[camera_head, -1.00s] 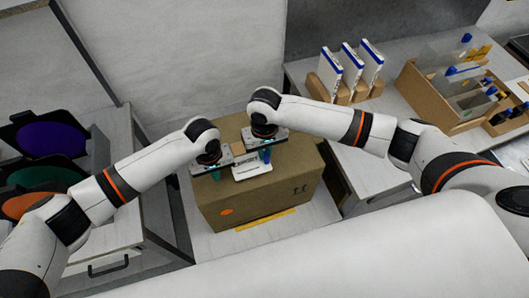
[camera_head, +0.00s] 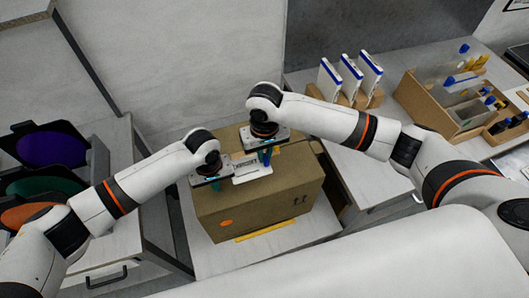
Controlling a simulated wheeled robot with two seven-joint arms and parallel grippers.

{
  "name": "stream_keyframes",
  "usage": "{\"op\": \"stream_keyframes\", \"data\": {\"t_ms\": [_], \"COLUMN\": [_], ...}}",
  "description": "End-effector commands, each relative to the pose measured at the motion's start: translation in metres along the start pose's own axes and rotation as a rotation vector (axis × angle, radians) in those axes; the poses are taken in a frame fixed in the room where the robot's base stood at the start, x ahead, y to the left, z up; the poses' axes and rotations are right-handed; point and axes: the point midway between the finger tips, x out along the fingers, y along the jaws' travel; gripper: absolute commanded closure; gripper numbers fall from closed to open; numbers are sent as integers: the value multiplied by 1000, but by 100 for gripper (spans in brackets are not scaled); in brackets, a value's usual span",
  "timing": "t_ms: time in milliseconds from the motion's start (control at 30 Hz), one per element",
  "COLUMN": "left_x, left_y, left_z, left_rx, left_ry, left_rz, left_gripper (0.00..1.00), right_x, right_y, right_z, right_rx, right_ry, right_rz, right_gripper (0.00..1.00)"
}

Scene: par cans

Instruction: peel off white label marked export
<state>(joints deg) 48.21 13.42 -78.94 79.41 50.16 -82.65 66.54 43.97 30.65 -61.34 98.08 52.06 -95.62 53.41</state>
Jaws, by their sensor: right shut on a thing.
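A brown cardboard box (camera_head: 268,208) stands on a light surface between my two arms. A white label (camera_head: 253,169) with dark print shows at the box's top, between the grippers; its wording is too small to read. My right gripper (camera_head: 266,157) is over the label's right end and shut, apparently on the white label, though its fingertips are partly hidden. My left gripper (camera_head: 214,184) is at the left of the box top, beside the label. Its fingers are mostly hidden under its own body, so its opening is unclear.
White-and-blue cases (camera_head: 350,75) and a wooden organizer (camera_head: 440,105) stand at right. Coloured discs in dark frames (camera_head: 50,150) stand at left.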

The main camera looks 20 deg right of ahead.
Motion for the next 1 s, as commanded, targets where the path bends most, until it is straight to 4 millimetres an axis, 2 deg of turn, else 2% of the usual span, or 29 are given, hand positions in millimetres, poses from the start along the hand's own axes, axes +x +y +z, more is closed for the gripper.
{"op": "stream_keyframes", "data": {"t_ms": [167, 800, 1000], "left_x": [-2, -64, -70], "left_y": [0, 0, 0], "left_z": [0, 0, 0], "left_rx": [0, 1, -1], "left_ry": [1, 0, 1], "left_rz": [0, -1, 0], "left_gripper": [100, 100, 100], "right_x": [0, 0, 0], "right_y": [0, 0, 0], "right_z": [0, 0, 0], "right_rx": [0, 0, 0], "right_ry": [0, 0, 0], "right_rz": [0, 0, 0], "right_gripper": [100, 100, 100]}}
